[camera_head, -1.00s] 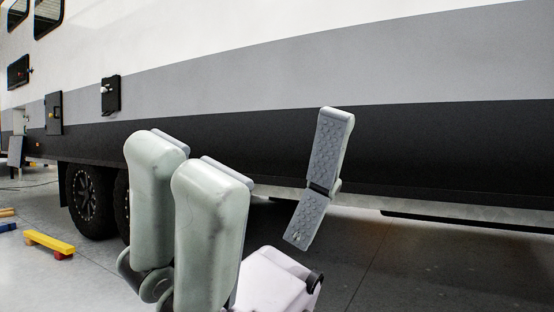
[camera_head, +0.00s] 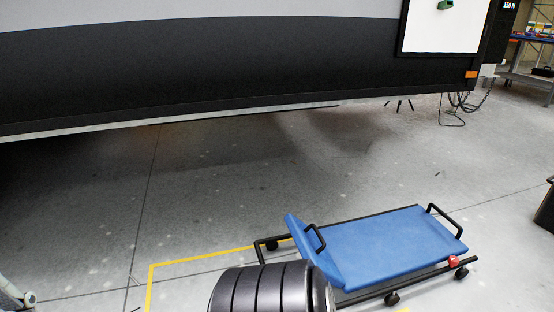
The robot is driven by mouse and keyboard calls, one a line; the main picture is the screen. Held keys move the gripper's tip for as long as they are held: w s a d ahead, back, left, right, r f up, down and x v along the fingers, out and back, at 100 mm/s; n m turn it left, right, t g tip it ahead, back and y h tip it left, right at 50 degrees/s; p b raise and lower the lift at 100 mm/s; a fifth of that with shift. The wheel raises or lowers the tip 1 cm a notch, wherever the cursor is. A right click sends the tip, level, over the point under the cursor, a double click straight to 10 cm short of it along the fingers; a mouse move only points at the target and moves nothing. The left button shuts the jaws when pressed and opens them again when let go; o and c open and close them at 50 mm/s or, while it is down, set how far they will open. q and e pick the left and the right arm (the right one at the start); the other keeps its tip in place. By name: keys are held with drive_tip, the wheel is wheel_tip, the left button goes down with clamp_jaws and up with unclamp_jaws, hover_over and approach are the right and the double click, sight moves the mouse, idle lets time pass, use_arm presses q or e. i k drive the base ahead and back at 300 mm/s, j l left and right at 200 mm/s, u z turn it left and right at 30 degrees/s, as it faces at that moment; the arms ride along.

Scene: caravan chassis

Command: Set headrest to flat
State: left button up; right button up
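A low wheeled creeper with a blue padded bed (camera_head: 388,245) stands on the floor at the lower right in the head view. Its blue headrest (camera_head: 310,255) is at the left end of the bed and is tilted up, not level with it. A black bar handle (camera_head: 316,239) stands beside the headrest's far part. A dark ribbed form in the foreground, possibly part of me, covers the headrest's near lower corner and part of the frame. Neither of my grippers is in view.
The caravan's dark lower side (camera_head: 210,65) runs across the top, with open floor below it. A yellow floor line (camera_head: 205,258) passes left of the creeper. Hanging chains (camera_head: 468,102) and a workbench (camera_head: 535,60) are at the upper right.

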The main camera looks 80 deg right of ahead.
sight(310, 242)
drive_tip(key=z, duration=3.1)
